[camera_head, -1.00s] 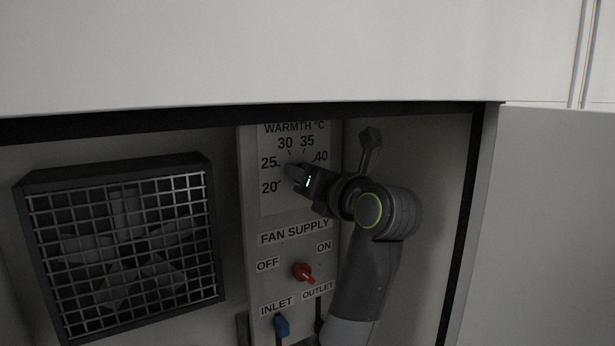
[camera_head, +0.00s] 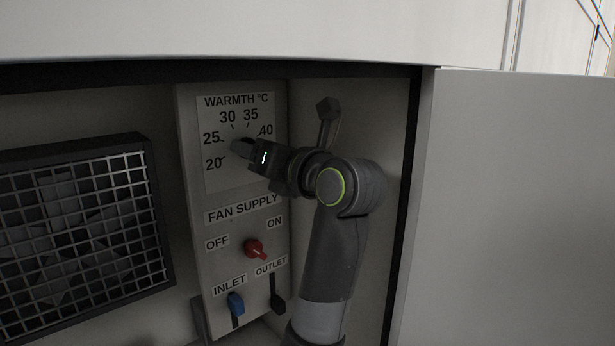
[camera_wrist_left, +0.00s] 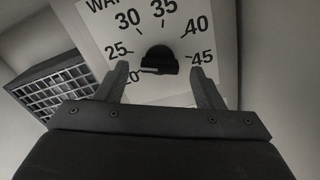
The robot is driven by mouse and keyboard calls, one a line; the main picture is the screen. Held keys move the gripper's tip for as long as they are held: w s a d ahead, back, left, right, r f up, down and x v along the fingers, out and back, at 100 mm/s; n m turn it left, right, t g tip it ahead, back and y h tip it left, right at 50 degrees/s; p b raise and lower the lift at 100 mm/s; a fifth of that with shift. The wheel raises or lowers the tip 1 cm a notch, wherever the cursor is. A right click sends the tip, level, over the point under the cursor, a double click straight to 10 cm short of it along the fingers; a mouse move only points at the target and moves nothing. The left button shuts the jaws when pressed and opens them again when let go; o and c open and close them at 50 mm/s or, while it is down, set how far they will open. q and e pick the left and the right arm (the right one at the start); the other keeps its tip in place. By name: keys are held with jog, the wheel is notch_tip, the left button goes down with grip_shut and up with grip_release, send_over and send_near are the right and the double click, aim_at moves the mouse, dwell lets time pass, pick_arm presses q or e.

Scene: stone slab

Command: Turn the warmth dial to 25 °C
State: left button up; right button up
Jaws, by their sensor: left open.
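The warmth dial is a black knob (camera_wrist_left: 160,60) on a white scale plate (camera_head: 210,180), marked from 20 to 45 in the left wrist view. A pale line shows near the knob's lower left, towards the 20 and 25 marks; I cannot tell its exact setting. My left gripper (camera_head: 241,147) is at the dial in the head view and covers the knob there. In the left wrist view its fingers (camera_wrist_left: 160,85) are open, one on each side below the knob, with a gap between them. My right gripper is not in view.
Below the dial are a red fan supply switch (camera_head: 254,248), a blue inlet lever (camera_head: 235,303) and a dark outlet lever (camera_head: 277,300). A caged fan (camera_head: 80,230) is to the left. The cabinet's side wall and an open door (camera_head: 510,210) are to the right.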

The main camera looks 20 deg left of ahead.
pick_arm(q)
jog(key=b+v, duration=1)
jog(key=v, duration=0.4)
jog(key=shift+d, duration=0.15)
jog(key=shift+f, duration=0.15)
